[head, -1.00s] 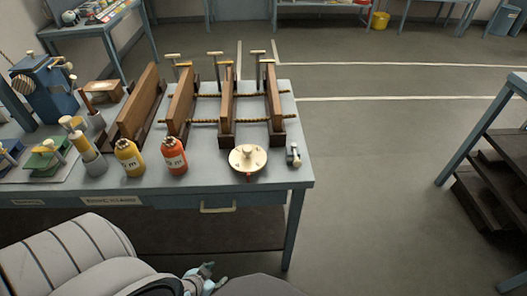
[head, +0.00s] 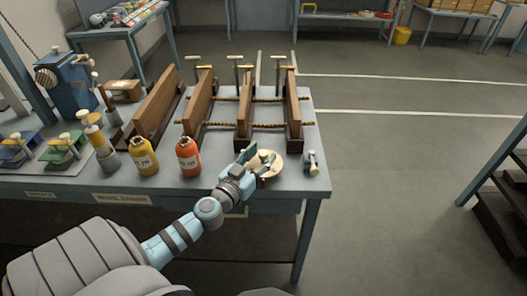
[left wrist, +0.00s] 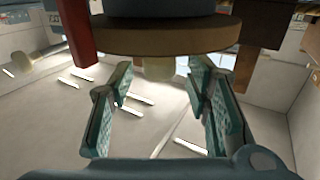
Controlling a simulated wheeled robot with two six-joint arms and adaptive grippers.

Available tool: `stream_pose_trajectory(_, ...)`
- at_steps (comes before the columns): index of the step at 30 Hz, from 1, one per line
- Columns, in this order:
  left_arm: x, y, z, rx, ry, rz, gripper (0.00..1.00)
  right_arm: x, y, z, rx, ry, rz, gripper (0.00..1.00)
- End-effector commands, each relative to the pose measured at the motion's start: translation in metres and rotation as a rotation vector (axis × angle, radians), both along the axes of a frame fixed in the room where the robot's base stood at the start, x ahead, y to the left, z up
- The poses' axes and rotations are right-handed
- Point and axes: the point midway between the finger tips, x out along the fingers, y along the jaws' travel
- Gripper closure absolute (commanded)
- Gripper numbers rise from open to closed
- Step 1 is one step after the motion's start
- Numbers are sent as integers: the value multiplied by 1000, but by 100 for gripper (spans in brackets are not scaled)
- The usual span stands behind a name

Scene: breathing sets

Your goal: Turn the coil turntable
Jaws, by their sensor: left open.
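The coil turntable (head: 270,175), a cream disc with a knob on top, sits near the table's front right corner. My left gripper (head: 259,162) is at the disc and covers part of it. In the left wrist view the picture seems upside down, and the disc's rim (left wrist: 150,38) crosses the top. The cream knob (left wrist: 158,69) shows between the two spread teal fingers (left wrist: 158,110), with gaps to both sides. Whether the fingers touch the disc I cannot tell. My right gripper is not in view.
A red bottle (head: 188,157) and a yellow bottle (head: 144,157) stand left of my gripper. Wooden panels (head: 245,110) on rods stand behind the turntable. A small grey metal fitting (head: 311,163) is close on its right.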

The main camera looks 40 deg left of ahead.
Motion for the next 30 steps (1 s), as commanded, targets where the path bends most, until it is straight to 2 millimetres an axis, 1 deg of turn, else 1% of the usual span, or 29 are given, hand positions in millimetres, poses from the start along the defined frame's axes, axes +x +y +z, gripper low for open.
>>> stream_pose_trajectory(1, 7, 1, 1, -2, -1, 2, 56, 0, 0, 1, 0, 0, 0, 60)
stream_pose_trajectory(4, 15, 2, 0, -2, -1, 0, 56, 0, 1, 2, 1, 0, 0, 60)
stream_pose_trajectory(12, 18, 2, -1, 0, 1, -1, 56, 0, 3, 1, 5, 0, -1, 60)
stream_pose_trajectory(14, 18, 2, -1, 0, 1, -1, 64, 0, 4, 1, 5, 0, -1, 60)
stream_pose_trajectory(18, 18, 2, -1, 0, 1, -1, 86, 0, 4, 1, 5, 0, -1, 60)
stream_pose_trajectory(21, 17, 2, -1, 0, 1, -1, 100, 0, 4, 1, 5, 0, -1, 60)
stream_pose_trajectory(26, 17, 2, 0, -1, 1, 4, 100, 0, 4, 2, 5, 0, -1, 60)
stream_pose_trajectory(30, 17, 1, 1, -3, 1, 27, 100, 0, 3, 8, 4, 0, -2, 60)
